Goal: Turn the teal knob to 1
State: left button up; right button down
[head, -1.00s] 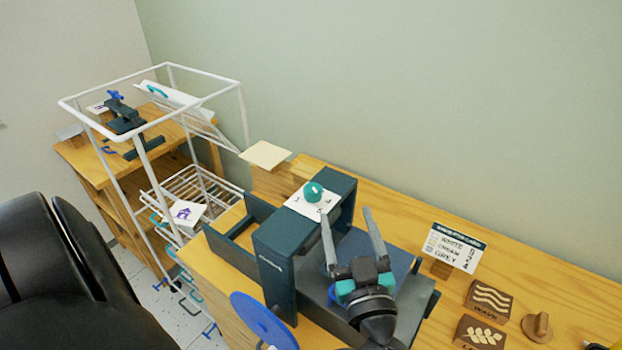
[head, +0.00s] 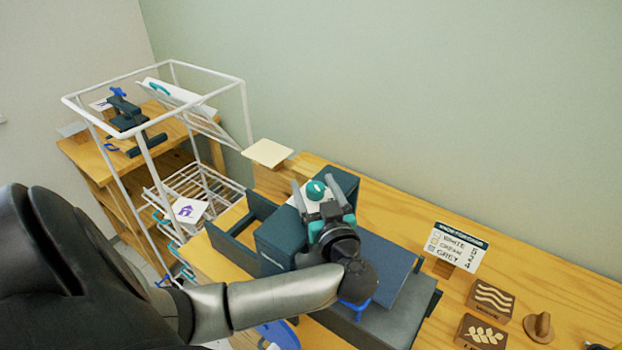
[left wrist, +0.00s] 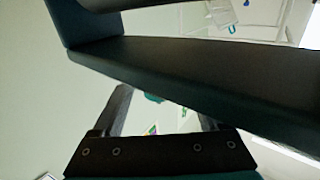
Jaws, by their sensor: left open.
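The teal knob (head: 316,190) sits on a white dial plate (head: 297,203) on top of the dark teal press frame (head: 285,240). The dial's marks are too small or covered to read. My left gripper (head: 314,183) is open, with its two fingertips on either side of the knob in the head view. I cannot tell whether they touch it. In the left wrist view a bit of teal, likely the knob (left wrist: 153,97), shows between the fingers, partly hidden by a dark beam. My right gripper is not in view.
The press has a grey bed (head: 395,310) and a blue wheel (head: 278,335). A white wire rack (head: 190,180) stands left of the table. A sign card (head: 456,247) and carved wooden blocks (head: 490,298) are at the right.

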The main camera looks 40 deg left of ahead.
pick_arm(q)
jog(key=shift+x, duration=1.35)
jog(key=shift+c, duration=0.3)
grip_shut()
